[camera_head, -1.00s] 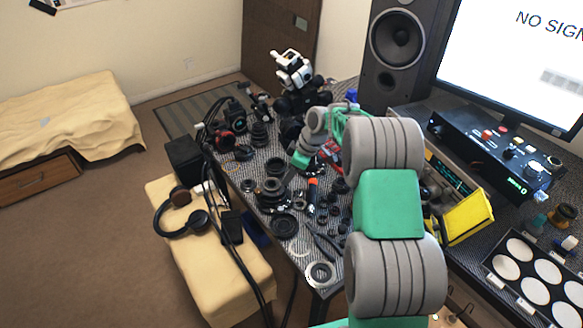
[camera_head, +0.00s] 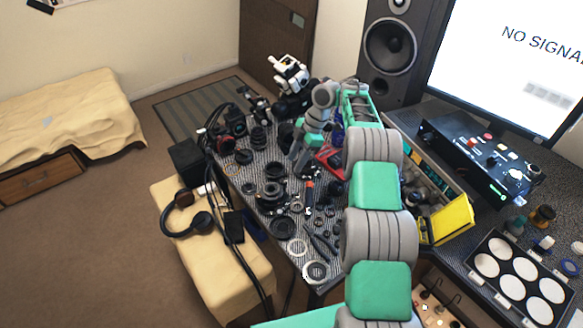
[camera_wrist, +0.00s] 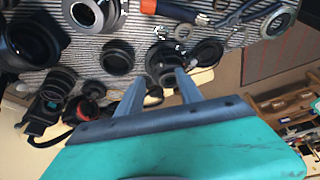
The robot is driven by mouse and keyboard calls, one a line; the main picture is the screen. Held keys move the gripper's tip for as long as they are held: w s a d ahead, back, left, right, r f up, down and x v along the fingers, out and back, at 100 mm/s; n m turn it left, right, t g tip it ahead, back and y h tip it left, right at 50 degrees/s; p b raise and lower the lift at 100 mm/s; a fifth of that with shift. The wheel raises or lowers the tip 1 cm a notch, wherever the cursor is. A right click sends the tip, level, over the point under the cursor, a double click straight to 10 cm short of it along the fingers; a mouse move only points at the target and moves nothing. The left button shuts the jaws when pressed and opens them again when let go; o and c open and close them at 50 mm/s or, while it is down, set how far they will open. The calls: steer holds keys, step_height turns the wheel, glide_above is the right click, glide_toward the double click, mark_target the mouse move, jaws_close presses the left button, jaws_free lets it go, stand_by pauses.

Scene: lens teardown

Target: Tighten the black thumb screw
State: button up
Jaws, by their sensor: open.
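I cannot single out the black thumb screw among the many small dark parts in either view. My gripper (camera_wrist: 161,86) is open in the wrist view, with two grey-blue fingers spread and nothing seen between them. Past the fingertips lies a black ring-shaped lens part (camera_wrist: 163,60) on the striped mat. In the head view, my arm reaches over the table and the gripper hangs low near its middle; its fingertips are too small to make out there.
Lens rings (camera_head: 272,190), a screwdriver with an orange part (camera_head: 309,188) and pliers (camera_head: 320,243) crowd the mat. A white-and-black device (camera_head: 290,75) stands at the back. A speaker (camera_head: 390,50), black control box (camera_head: 480,155) and yellow panel (camera_head: 447,220) flank the arm's right.

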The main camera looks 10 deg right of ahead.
steer(key=s+a+r+m+t+h+b, duration=0.1)
steer(key=s+a+r+m, duration=0.25)
steer(key=r, duration=0.35)
steer(key=s+a+r+m+t+b, duration=0.1)
steer(key=s+a+r+m, duration=0.1)
steer(key=r+m, duration=0.3)
steer(key=s+r+m+h, duration=0.1)
steer(key=s+r+m, duration=0.1)
steer(key=s, duration=0.5)
steer(key=s+a+r+m+t+b, duration=0.1)
steer(key=s+r+m, duration=0.1)
steer(key=s+m, duration=0.2)
steer(key=s, duration=0.3)
steer(key=shift+s+r+h, duration=0.3)
steer(key=shift+s+h, duration=0.1)
